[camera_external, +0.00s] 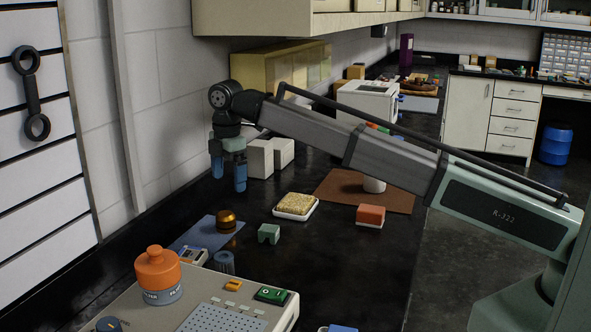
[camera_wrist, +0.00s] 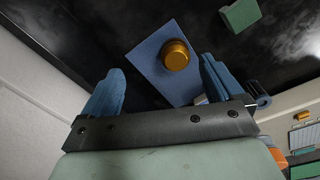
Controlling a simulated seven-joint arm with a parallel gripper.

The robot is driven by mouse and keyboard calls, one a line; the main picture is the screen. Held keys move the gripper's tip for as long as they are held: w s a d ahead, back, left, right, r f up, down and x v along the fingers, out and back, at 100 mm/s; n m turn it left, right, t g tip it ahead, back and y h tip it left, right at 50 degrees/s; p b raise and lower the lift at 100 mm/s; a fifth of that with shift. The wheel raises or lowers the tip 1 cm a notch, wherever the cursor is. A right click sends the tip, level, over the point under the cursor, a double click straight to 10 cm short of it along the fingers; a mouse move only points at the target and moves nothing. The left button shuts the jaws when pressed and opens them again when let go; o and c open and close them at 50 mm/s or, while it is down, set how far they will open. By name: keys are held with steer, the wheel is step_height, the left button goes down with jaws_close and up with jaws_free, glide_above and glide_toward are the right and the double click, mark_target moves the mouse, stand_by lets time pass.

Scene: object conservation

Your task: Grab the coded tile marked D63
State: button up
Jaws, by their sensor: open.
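I cannot make out a D63 mark on anything in either view, so I cannot tell which thing is the coded tile. A small pale piece with a dark face (camera_external: 193,257) lies by the near edge of the blue mat (camera_external: 190,236); its marking is too small to read. My gripper (camera_external: 229,183) is open and empty, with blue fingers pointing down, above the counter and behind the mat. In the wrist view my gripper (camera_wrist: 162,68) has its fingers apart, with the blue mat (camera_wrist: 152,52) and a brass knob (camera_wrist: 175,55) showing between and beyond them.
The brass knob (camera_external: 226,221) stands on the mat. A green block (camera_external: 269,234), a sponge on a white dish (camera_external: 296,206) and an orange block (camera_external: 370,215) stand to the right. An orange-topped jar (camera_external: 158,272) stands on the pale bench unit in front. The wall is close on the left.

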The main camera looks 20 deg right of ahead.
steer(key=s+a+r+n+g, duration=0.25)
steer(key=s+a+n, duration=0.35)
steer(key=s+a, duration=0.65)
steer(key=y, duration=0.1)
glide_above(190, 254)
steer(key=shift+t, duration=0.25)
steer(key=f, duration=0.7)
steer(key=shift+w+f, duration=0.35)
steer(key=shift+f, duration=0.05)
steer(key=shift+s+d+f, duration=0.1)
steer(key=shift+s+f, duration=0.1)
steer(key=shift+f, duration=1.15)
steer(key=shift+s+f, duration=0.15)
steer(key=shift+f, duration=1.2)
steer(key=shift+c, duration=0.2)
steer(key=c, duration=1.2)
